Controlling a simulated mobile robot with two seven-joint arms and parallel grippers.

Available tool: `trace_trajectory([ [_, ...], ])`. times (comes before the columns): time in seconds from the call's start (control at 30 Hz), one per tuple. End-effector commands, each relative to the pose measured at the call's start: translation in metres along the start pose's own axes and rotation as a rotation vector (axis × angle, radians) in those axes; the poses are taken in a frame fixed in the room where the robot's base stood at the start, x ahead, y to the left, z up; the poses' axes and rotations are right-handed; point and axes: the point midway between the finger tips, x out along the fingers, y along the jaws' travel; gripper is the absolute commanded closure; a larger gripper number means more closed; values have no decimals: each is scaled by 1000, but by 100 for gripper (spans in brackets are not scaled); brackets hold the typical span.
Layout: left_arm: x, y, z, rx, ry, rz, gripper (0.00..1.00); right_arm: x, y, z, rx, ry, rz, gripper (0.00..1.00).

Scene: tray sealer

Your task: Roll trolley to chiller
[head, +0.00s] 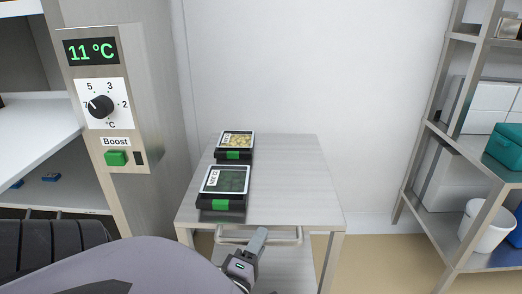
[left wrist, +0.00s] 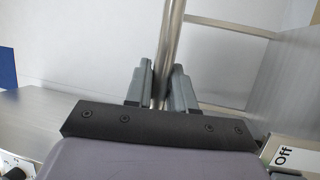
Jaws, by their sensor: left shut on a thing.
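The trolley (head: 285,190) is a metal table on legs with a lower shelf, standing against the white wall in the head view. Two black trays with clear lids and green tabs stand on its left half, a front tray (head: 226,181) and a rear tray (head: 237,140). The trolley's bar handle (head: 285,239) is at its near edge. My left gripper (head: 258,245) is at this handle. In the left wrist view the fingers are shut on the metal handle bar (left wrist: 172,40). The chiller (head: 145,100) at the left has a display reading 11 °C. My right gripper is out of view.
The chiller panel carries a black dial (head: 100,107) and a green Boost button (head: 116,158). A metal rack (head: 440,130) at the right holds a teal box (head: 507,148) and a white bucket (head: 484,228). Floor (head: 375,260) shows between trolley and rack.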

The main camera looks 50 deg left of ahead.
Motion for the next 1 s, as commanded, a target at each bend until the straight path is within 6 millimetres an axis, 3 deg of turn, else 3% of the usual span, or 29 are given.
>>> trace_trajectory([
  [0.03, -1, -1, -5, 5, 13, 0, 100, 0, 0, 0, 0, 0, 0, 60],
  [0.07, -1, -1, -6, 5, 14, 0, 67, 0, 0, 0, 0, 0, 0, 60],
  [0.1, -1, -1, -6, 6, 14, 0, 56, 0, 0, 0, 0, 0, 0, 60],
  [0.47, -5, -1, -3, 4, 8, -1, 56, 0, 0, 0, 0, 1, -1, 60],
  [0.8, -53, -1, -4, 6, 8, -4, 56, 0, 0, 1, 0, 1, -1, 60],
  [1.0, -71, -1, -4, 5, 11, -1, 56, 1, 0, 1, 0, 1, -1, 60],
])
